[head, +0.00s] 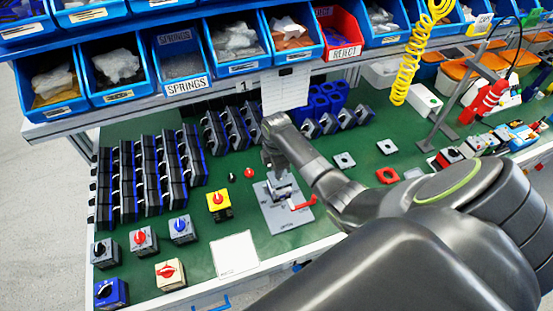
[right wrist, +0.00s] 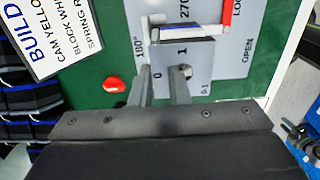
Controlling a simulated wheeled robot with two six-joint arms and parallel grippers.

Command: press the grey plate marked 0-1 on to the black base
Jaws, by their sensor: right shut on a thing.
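The grey plate (right wrist: 197,60) marked 0 and 1 shows between and beside the fingers of my right gripper (right wrist: 163,72) in the right wrist view. The gripper is shut on it. In the head view my right gripper (head: 274,170) points down over the grey fixture board (head: 280,219). A dark edge beneath the plate, with a blue and white strip beside it, looks like the black base (right wrist: 180,41) on the fixture. I cannot tell whether plate and base touch. My left gripper is not in view.
A red lever (head: 303,204) sits at the fixture's right side. A yellow switch with a red knob (head: 219,205) stands to the left. A small red knob (head: 249,172) lies on the green mat behind. Blue bins (head: 181,66) line the shelf. A white card (head: 235,254) lies in front.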

